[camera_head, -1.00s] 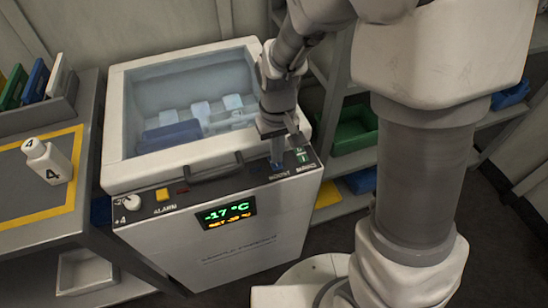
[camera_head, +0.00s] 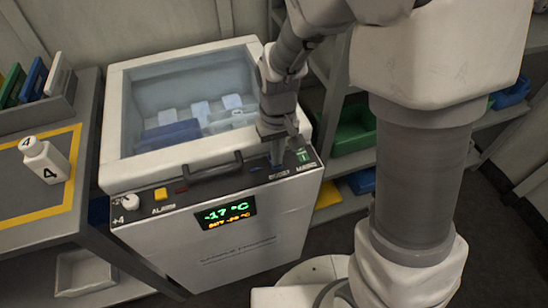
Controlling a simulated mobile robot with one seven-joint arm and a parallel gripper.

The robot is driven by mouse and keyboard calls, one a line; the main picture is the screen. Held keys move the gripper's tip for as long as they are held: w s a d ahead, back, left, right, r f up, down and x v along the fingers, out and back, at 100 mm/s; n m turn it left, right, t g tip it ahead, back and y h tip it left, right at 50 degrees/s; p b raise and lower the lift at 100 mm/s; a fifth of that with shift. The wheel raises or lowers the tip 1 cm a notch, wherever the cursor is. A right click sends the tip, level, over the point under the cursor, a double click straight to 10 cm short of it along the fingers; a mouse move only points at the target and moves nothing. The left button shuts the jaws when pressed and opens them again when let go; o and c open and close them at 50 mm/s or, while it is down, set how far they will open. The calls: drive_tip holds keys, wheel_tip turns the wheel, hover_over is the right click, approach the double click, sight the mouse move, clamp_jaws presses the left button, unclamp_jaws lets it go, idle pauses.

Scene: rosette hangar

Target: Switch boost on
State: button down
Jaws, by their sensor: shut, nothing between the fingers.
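The chest freezer (camera_head: 240,248) stands in the middle with a dark control strip along its front top edge. The switch's position is not clear. The display (camera_head: 226,212) reads -17 °C in green, with a smaller orange line below.
On the strip are a green switch (camera_head: 303,155) right of boost, a yellow alarm button (camera_head: 160,194) and a white knob (camera_head: 131,202). A handle (camera_head: 213,169) fronts the glass lid. A bottle marked 4 (camera_head: 46,162) stands on the left table. Shelves with bins are at right.

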drive_tip(key=shift+f, duration=0.35)
drive_tip(key=shift+r+p, duration=2.75)
drive_tip(key=shift+r, duration=0.8)
drive_tip(key=s+d+r+m+t+p, duration=0.1)
drive_tip(key=s+d+r+t+p, duration=0.1)
drive_tip(key=r, duration=0.6)
drive_tip(key=s+d+r+m+t+p, duration=0.1)
drive_tip(key=s+d+r+p, duration=0.1)
drive_tip(key=s+d+r, duration=0.3)
drive_tip(key=s+d+r+m+t+p, duration=0.1)
drive_tip(key=s+r, duration=0.4)
drive_tip(key=r, duration=0.7)
drive_tip(key=d+t, duration=0.1)
drive_tip(key=d, duration=0.1)
drive_tip(key=shift+s+d+t+p, duration=0.2)
drive_tip(key=shift+d+t+p, duration=0.1)
drive_tip(key=shift+p, duration=0.1)
drive_tip(key=shift+r, duration=0.1)
